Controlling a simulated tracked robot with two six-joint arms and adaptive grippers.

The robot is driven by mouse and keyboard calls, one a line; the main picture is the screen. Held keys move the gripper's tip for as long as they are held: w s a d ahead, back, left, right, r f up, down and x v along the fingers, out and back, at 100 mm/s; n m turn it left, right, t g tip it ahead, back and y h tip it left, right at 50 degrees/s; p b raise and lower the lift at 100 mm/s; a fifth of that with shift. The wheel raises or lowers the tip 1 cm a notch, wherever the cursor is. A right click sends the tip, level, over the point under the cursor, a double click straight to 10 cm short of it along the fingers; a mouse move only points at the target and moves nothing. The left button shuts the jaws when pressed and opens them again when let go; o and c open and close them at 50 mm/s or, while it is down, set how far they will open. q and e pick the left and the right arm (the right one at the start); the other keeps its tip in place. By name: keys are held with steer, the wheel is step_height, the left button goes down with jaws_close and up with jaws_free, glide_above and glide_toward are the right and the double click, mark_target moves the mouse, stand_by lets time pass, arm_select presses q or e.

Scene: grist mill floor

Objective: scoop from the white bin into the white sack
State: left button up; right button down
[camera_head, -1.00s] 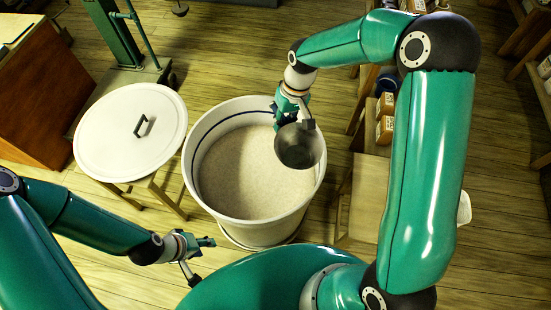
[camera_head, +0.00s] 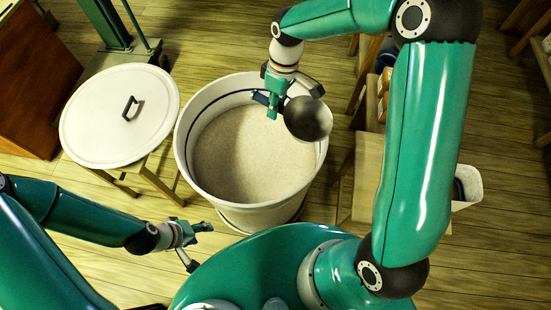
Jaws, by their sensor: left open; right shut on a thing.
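The white bin (camera_head: 184,165) stands open in the middle, with pale meal (camera_head: 240,165) inside. My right gripper (camera_head: 272,100) is shut on a metal scoop (camera_head: 308,118) at the bin's far right side. The scoop's round grey bowl overlaps the right rim in the picture; I cannot tell how high it is or whether it holds meal. My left gripper (camera_head: 198,243) is open and empty, in front of the bin at lower left. A white open-topped thing (camera_head: 470,186), perhaps the white sack, is partly hidden behind my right arm, with something dark blue at its mouth.
A round white lid (camera_head: 95,115) with a dark handle lies on a wooden stool (camera_head: 150,180) left of the bin. A wooden stand (camera_head: 362,175) is right of the bin, partly behind my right arm. A brown cabinet (camera_head: 35,75) and green column (camera_head: 105,25) stand at upper left.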

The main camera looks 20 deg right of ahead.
steer(key=s+a+f+n+h+b, duration=0.1)
steer(key=s+f+n+b, duration=0.1)
steer(key=f+n+b, duration=0.35)
steer(key=s+a+f+n+g+h+b, duration=0.1)
steer(key=s+f+n+b, duration=0.15)
steer(key=n+b, duration=0.55)
steer(key=s+f+n+h+b, duration=0.1)
steer(key=s+f+n+b, duration=0.25)
steer(key=n, duration=0.65)
steer(key=w+d+f+b, duration=0.1)
steer(key=w+f+b, duration=0.2)
steer(key=f+b, duration=2.15)
step_height(320, 180, up, 24)
steer(key=s+a+t+h+p, duration=0.1)
steer(key=s+p, duration=0.1)
steer(key=p, duration=2.6)
steer(key=shift+s+a, duration=0.2)
